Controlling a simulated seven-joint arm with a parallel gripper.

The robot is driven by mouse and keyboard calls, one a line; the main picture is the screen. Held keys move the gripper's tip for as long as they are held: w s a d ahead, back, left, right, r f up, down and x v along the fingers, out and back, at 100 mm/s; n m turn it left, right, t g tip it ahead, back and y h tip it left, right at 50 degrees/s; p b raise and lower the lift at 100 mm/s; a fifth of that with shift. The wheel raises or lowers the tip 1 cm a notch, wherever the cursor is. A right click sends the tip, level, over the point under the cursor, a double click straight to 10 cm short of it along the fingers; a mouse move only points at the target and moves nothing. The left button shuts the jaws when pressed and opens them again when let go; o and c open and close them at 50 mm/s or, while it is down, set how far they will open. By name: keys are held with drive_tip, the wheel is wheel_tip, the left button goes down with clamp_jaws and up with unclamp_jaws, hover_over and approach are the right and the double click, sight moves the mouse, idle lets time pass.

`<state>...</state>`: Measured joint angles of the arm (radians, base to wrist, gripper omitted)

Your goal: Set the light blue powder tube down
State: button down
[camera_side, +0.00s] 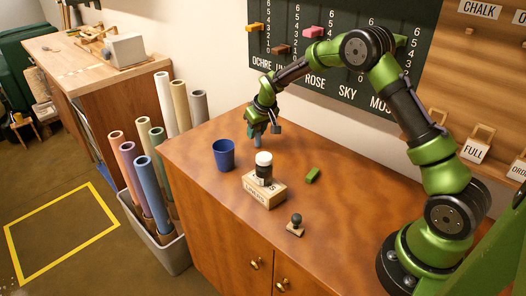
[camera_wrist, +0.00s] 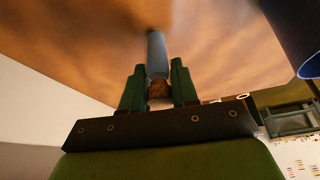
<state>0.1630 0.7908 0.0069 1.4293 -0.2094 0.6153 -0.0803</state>
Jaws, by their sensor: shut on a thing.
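The light blue powder tube (camera_side: 257,142) hangs below my gripper (camera_side: 262,128) over the back left of the brown table in the side view. In the wrist view the tube (camera_wrist: 157,55) points away from my gripper (camera_wrist: 158,88), its brown cork-like end between the two green fingers. The fingers are shut on that end. The tube's far end is close to the tabletop, by a dark shadow; I cannot tell if it touches. The tube looks about upright in the side view.
A blue cup (camera_side: 223,154) stands left of and nearer than the tube; it shows in the wrist view (camera_wrist: 295,35). A black jar with a white lid (camera_side: 264,166) stands on a wooden block (camera_side: 264,192). A green block (camera_side: 312,175) and a stamp (camera_side: 295,226) lie to the right.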

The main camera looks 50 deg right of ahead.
drive_tip(key=shift+f, duration=0.2)
drive_tip(key=c, duration=0.9)
unclamp_jaws()
drive_tip(key=shift+o, duration=0.2)
drive_tip(key=shift+r, duration=0.1)
drive_tip(key=s+a+f+v, duration=0.1)
drive_tip(key=s+a+v, duration=0.1)
drive_tip(key=v, duration=0.9)
drive_tip(key=s+a+f+v, duration=0.1)
drive_tip(key=s+v, duration=0.1)
drive_tip(key=v, duration=0.9)
drive_tip(key=s+a+r+m+t+y, duration=0.1)
drive_tip(key=s+a, duration=0.3)
drive_tip(key=s, duration=0.6)
drive_tip(key=s+a+r+t+y, duration=0.1)
drive_tip(key=s+a, duration=0.3)
drive_tip(key=s, duration=0.7)
drive_tip(key=shift+s+r+m+t+y, duration=0.25)
drive_tip(key=shift+r+m+t+y, duration=0.15)
drive_tip(key=shift+r+y, duration=0.1)
